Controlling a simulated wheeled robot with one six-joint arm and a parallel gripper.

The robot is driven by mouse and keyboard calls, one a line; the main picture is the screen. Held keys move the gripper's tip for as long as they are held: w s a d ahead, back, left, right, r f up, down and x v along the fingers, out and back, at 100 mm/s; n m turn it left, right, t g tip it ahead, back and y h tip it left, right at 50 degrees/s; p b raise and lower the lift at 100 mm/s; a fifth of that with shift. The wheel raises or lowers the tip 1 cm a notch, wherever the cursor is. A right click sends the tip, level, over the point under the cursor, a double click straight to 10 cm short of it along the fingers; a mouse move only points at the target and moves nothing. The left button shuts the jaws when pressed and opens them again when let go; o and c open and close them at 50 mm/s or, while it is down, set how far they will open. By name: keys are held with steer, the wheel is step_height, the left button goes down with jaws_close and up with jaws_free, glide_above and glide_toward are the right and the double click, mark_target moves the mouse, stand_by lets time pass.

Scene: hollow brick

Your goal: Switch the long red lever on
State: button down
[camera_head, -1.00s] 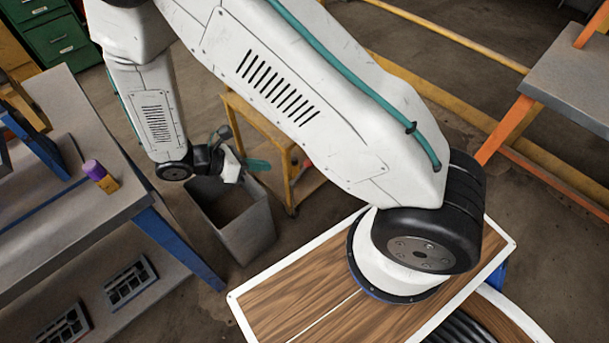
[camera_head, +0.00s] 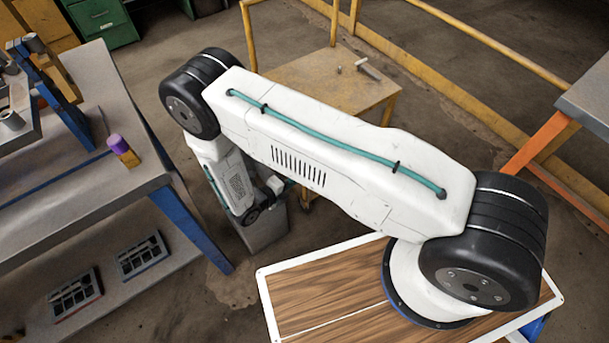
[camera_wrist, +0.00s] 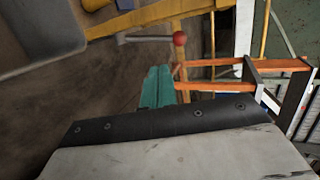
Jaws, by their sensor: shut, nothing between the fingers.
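A lever with a round red knob (camera_wrist: 180,38) and a thin grey rod shows near the top of the wrist view. The rod runs left from the knob, roughly level in the picture, in front of a yellow frame. My gripper (camera_wrist: 158,72) has teal fingers, shut together with nothing between them. The fingertips point toward the rod, below and slightly left of the knob, with a visible gap. In the head view my arm hides the lever and most of the gripper. I cannot read the lever's on or off position.
A yellow cart (camera_head: 325,80) with a small grey tool on top stands behind my arm. A grey bin (camera_head: 262,232) stands below my wrist. A grey workbench (camera_head: 60,200) with blue legs is at the left. Orange bars (camera_wrist: 235,86) lie right of the fingers in the wrist view.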

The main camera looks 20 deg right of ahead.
steer(key=x, duration=1.3)
